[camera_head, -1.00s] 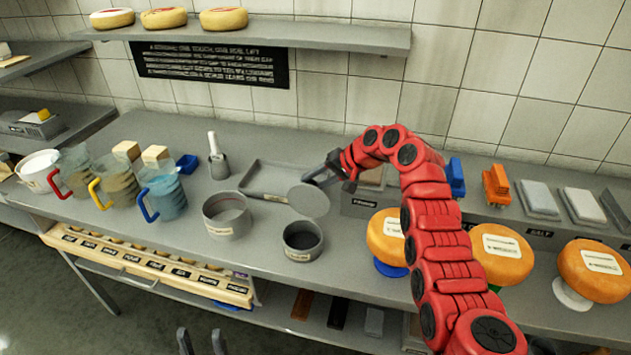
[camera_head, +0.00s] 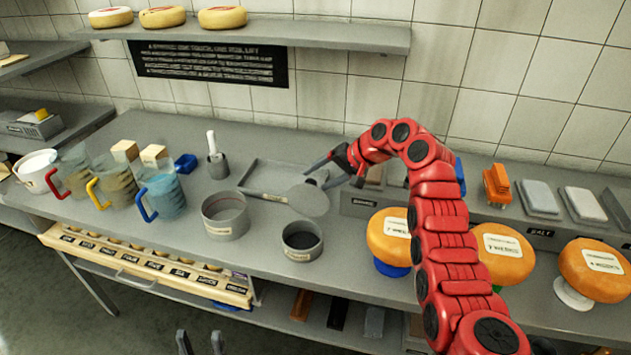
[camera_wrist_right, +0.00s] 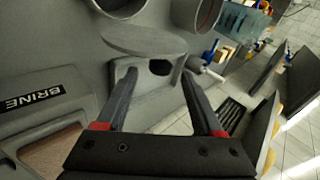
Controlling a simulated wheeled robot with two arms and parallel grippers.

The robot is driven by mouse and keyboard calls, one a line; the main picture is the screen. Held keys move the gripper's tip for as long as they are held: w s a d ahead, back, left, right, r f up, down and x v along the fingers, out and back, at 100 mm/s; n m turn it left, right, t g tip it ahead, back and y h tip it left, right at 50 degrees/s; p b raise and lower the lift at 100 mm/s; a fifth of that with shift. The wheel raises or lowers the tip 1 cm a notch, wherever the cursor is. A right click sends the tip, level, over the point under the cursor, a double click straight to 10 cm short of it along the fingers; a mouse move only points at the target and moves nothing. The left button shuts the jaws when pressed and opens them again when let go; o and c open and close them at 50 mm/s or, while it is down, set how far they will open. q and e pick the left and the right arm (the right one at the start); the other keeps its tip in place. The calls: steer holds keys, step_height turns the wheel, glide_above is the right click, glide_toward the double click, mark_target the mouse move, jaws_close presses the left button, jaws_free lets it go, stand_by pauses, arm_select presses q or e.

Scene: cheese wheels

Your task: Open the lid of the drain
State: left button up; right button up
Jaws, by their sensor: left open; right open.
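The drain is a shallow grey tray (camera_head: 262,176) on the counter, beside the back wall. A round grey disc, the lid (camera_head: 308,199), lies over its front right corner. In the right wrist view the lid (camera_wrist_right: 142,42) shows beside a dark round hole (camera_wrist_right: 160,68) in the grey tray. My right gripper (camera_head: 321,175) is open and empty just behind the lid; in its wrist view the fingers (camera_wrist_right: 158,74) straddle the hole, and I cannot tell if they touch anything. My left gripper (camera_head: 201,342) is open and empty at the bottom edge, in front of the counter.
A large grey pot (camera_head: 226,216) and a smaller one (camera_head: 302,241) stand in front of the lid. Several jugs (camera_head: 160,195) stand at left. A box labelled BRINE (camera_wrist_right: 35,101) is close to the right gripper. Orange cheese wheels (camera_head: 390,236) line the counter's right front.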

steer(key=b+v, duration=0.3)
steer(key=v, duration=1.2)
steer(key=shift+r, duration=0.15)
